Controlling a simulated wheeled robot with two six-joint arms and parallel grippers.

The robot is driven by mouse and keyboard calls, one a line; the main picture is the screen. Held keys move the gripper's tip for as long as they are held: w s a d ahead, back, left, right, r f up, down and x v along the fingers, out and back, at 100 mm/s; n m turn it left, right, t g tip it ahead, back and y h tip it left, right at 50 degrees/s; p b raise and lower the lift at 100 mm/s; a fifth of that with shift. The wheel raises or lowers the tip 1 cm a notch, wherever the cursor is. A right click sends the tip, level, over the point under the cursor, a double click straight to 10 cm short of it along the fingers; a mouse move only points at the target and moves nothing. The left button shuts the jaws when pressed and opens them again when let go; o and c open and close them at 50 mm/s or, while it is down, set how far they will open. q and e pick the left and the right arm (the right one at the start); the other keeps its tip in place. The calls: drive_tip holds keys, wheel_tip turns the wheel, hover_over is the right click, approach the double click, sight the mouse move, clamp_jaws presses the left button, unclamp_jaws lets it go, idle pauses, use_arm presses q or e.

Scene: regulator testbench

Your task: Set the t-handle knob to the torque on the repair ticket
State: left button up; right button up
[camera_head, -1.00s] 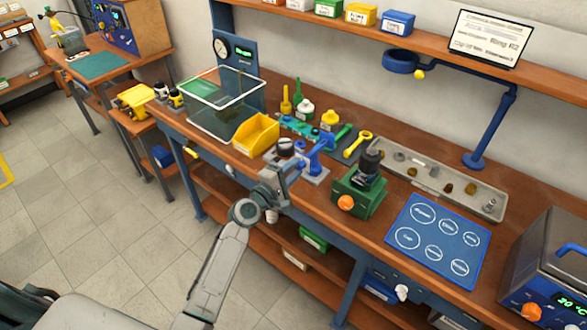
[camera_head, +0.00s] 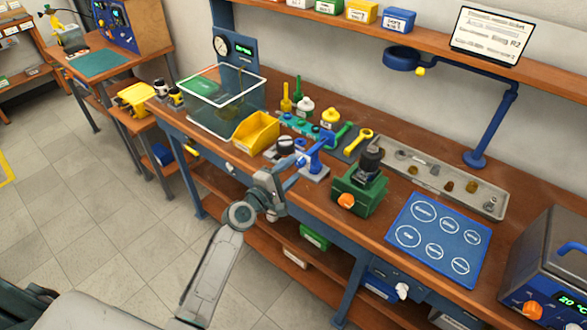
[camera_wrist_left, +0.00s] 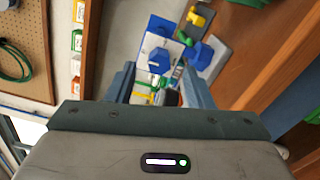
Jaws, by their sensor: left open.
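A blue T-shaped handle (camera_head: 317,141) stands on a small pale base near the front edge of the workbench. It appears to be the T-handle knob; its setting is too small to read. Blue parts (camera_wrist_left: 199,56) of what looks like the same fixture show ahead in the left wrist view. My left gripper (camera_head: 288,178) is open, in front of and slightly below the handle, apart from it. Its two fingers (camera_wrist_left: 157,82) frame the bench in the wrist view. The repair ticket (camera_head: 491,37) appears on the upper shelf, with only "R2" partly legible. My right gripper is out of view.
A yellow bin (camera_head: 257,132) and a clear-walled box (camera_head: 222,122) lie left of the handle. A green fixture with an orange knob (camera_head: 346,201) stands to its right, before a blue mat (camera_head: 422,213) and a grey parts tray (camera_head: 405,161).

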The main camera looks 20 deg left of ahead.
use_arm(q)
drive_tip(key=b+v, duration=0.1)
drive_tip(key=v, duration=0.8)
drive_tip(key=s+a+f+m+g+y+b, duration=0.1)
drive_tip(key=s+a+f+m+g+y, duration=0.2)
drive_tip(key=f, duration=1)
drive_tip(key=s+a+f+m+g, duration=0.15)
drive_tip(key=s+f, duration=0.25)
drive_tip(key=f, duration=0.9)
drive_tip(key=s+a+f+m+g+y+b, duration=0.1)
drive_tip(key=s+a+f+m+g+y, duration=0.2)
drive_tip(key=f, duration=1)
drive_tip(key=s+f+m+g, duration=0.2)
drive_tip(key=s+f, duration=0.5)
drive_tip(key=s, duration=0.5)
drive_tip(key=s+f+m+g, duration=0.3)
drive_tip(key=s+f, duration=0.5)
drive_tip(key=s, duration=0.4)
drive_tip(key=s+f+m+g+y, duration=0.1)
drive_tip(key=s+f+m+g, duration=0.2)
drive_tip(key=s, duration=1)
wheel_tip(320, 180, down, 4)
drive_tip(key=shift+f+m, duration=0.2)
drive_tip(key=shift+m, duration=0.75)
